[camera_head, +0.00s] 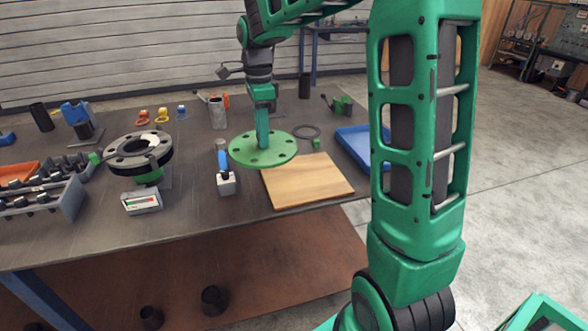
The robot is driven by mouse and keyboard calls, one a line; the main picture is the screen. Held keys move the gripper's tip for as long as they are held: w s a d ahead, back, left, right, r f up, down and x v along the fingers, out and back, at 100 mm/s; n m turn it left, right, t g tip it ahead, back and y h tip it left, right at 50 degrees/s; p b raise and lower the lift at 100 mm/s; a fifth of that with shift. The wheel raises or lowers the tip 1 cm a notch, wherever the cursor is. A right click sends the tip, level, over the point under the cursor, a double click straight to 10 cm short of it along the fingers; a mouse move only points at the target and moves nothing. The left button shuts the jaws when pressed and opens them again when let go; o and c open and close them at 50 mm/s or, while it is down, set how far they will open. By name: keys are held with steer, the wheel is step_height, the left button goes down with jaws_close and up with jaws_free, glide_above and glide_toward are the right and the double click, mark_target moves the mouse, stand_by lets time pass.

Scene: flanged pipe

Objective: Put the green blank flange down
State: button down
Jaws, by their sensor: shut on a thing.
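The green blank flange (244,155) is a flat round green disc with several bolt holes around its rim. My gripper (263,140) reaches down from above and is shut on the flange near its middle. The flange looks level, above the table (215,205) and beside the back left corner of a wooden board (305,182). I cannot tell whether it touches the table. The gripper's fingertips are hard to make out against the green disc.
A dark flanged pipe (138,150) stands to the left. A blue-handled tool (224,172) is close in front of the flange. A grey bolt rack (45,200) is at far left.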

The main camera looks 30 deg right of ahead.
steer(key=shift+w+d, duration=0.15)
steer(key=shift+w, duration=0.1)
steer(key=shift+d+f, duration=0.2)
steer(key=shift+d, duration=0.1)
steer(key=s+d+f, duration=0.1)
steer(key=d+f, duration=0.1)
steer(key=d, duration=0.1)
steer(key=s+d+f, duration=0.2)
steer(key=d, duration=0.1)
steer(key=s+d+f, duration=0.1)
steer(key=d+f, duration=0.1)
steer(key=d, duration=0.1)
steer(key=shift+s+d+f, duration=0.2)
steer(key=shift+s+d, duration=0.2)
steer(key=shift+f, duration=2.1)
steer(key=shift+f, duration=0.1)
steer(key=c, duration=1.5)
jaws_free()
steer(key=shift+s, duration=0.1)
steer(key=shift+o, duration=0.2)
